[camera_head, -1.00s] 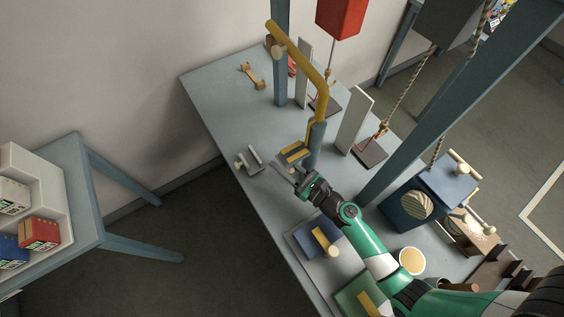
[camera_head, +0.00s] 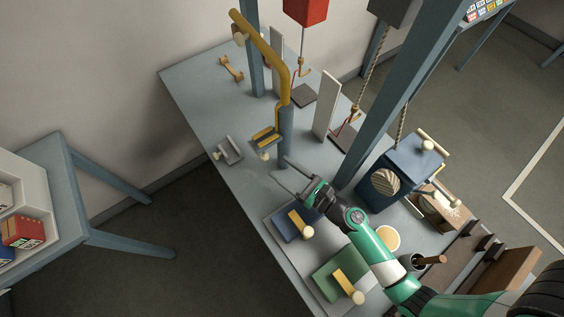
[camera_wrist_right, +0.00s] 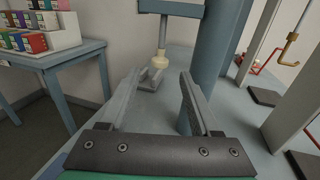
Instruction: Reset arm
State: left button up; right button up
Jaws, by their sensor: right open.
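My green and black right arm comes in from the lower right of the head view. My left gripper does not show.
A blue block (camera_head: 296,222) and a green block (camera_head: 342,270) with yellow handles lie near the front edge. A blue box (camera_head: 400,172) and a cream-filled cup (camera_head: 384,238) stand to the right. A red weight (camera_head: 305,10) hangs above.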

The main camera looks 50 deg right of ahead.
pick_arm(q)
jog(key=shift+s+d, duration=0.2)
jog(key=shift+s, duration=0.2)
pick_arm(e)
jog(key=shift+s, duration=0.75)
jog(key=shift+w, duration=0.1)
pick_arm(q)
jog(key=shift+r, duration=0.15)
pick_arm(e)
jog(key=shift+r, duration=0.15)
